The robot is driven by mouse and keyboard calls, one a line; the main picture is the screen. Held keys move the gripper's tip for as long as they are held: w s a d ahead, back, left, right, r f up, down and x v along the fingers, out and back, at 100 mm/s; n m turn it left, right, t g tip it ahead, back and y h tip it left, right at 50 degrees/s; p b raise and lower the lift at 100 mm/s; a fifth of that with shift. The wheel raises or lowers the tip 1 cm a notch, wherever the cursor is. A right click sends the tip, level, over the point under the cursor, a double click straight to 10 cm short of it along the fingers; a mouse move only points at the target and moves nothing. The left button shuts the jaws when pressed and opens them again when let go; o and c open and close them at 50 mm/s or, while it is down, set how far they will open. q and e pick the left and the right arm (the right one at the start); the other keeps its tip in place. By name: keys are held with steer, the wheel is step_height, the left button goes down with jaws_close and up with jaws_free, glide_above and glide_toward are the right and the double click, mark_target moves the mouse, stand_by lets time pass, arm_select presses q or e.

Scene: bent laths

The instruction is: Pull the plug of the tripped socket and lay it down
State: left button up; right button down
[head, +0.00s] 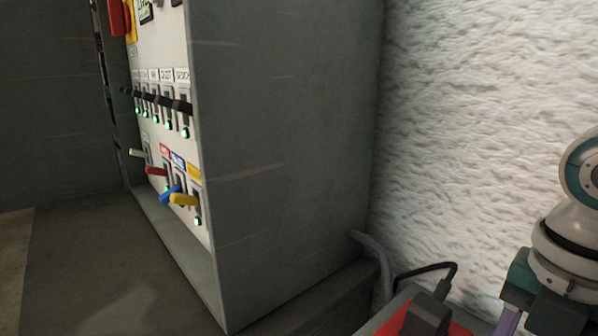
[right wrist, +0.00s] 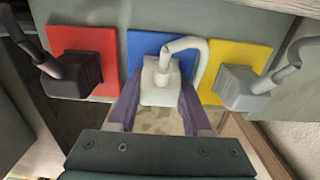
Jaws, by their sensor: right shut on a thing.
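In the right wrist view, a white plug (right wrist: 161,80) with a pale cable is in front of the blue socket plate (right wrist: 143,44). My right gripper (right wrist: 160,97) has its purple fingers on both sides of this plug and is shut on it. Whether its pins are still in the socket cannot be told. A dark plug (right wrist: 72,76) is at the red plate (right wrist: 85,39), and a grey plug (right wrist: 238,88) at the yellow plate (right wrist: 258,58). In the head view, the blue lever (head: 170,191) on the panel slants more steeply than the yellow lever (head: 184,200). My left gripper is out of view.
The grey cabinet (head: 285,150) stands beside a rough white wall (head: 480,120). Its panel has a row of black switches with green lamps. The dark plug also shows in the head view (head: 430,313), low at the right. The bench (head: 90,270) at the left is clear.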

steer(key=shift+r, duration=0.1)
steer(key=shift+r+p, duration=2.15)
steer(key=shift+r, duration=0.15)
steer(key=shift+r+p, duration=0.55)
steer(key=shift+r, duration=0.1)
